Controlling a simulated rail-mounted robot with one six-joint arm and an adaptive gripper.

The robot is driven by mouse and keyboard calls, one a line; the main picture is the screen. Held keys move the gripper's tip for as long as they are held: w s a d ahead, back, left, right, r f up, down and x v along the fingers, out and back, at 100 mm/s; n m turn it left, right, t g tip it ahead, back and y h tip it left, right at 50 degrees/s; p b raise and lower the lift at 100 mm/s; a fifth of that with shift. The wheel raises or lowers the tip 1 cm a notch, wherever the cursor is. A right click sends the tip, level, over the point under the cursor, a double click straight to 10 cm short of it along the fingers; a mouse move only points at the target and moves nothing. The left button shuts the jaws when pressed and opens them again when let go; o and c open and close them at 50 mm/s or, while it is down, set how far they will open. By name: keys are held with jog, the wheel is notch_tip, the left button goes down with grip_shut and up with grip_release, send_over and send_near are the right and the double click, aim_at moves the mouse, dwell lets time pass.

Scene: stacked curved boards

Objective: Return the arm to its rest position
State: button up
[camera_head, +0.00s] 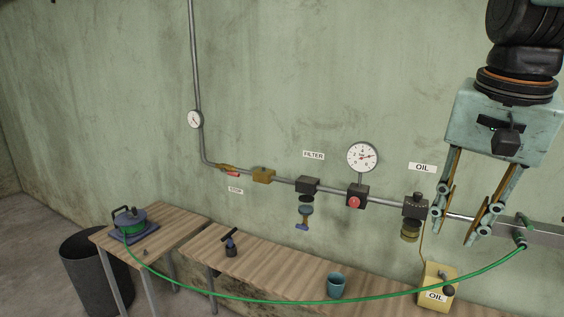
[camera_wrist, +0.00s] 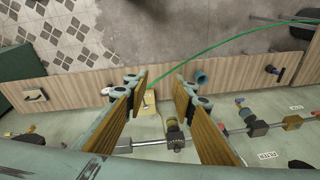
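My gripper (camera_head: 458,223) hangs at the right of the head view, in front of the wall pipework, with its fingers pointing down. The two wood-faced fingers stand apart with nothing between them. In the wrist view my gripper (camera_wrist: 158,84) also shows open and empty, above the pipe and the edge of the wooden bench (camera_wrist: 230,82). The upper part of my arm runs out of the head view at the top right. No rest place for the arm can be told from these views.
A pipe with a filter (camera_head: 306,210), a gauge (camera_head: 362,157) and an oiler (camera_head: 411,228) runs along the wall. A blue cup (camera_head: 337,287) and yellow oil can (camera_head: 434,282) stand on the bench.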

jog(key=s+a+f+n+b, duration=0.1)
jog(key=s+a+f+n, duration=0.1)
jog(key=s, duration=0.4)
jog(key=s+a+f+n+t+b, duration=0.1)
jog(key=s+a+f+n, duration=0.2)
jog(key=s+a+f, duration=0.1)
jog(key=s+a+f+n+b, duration=0.1)
jog(key=s+a+f+n, duration=0.2)
jog(key=s, duration=0.4)
jog(key=shift+s+a+y+b, duration=0.2)
jog(key=shift+s+y+b, duration=0.1)
jog(key=shift+b, duration=0.1)
jog(key=shift+r, duration=0.1)
dwell(1.1)
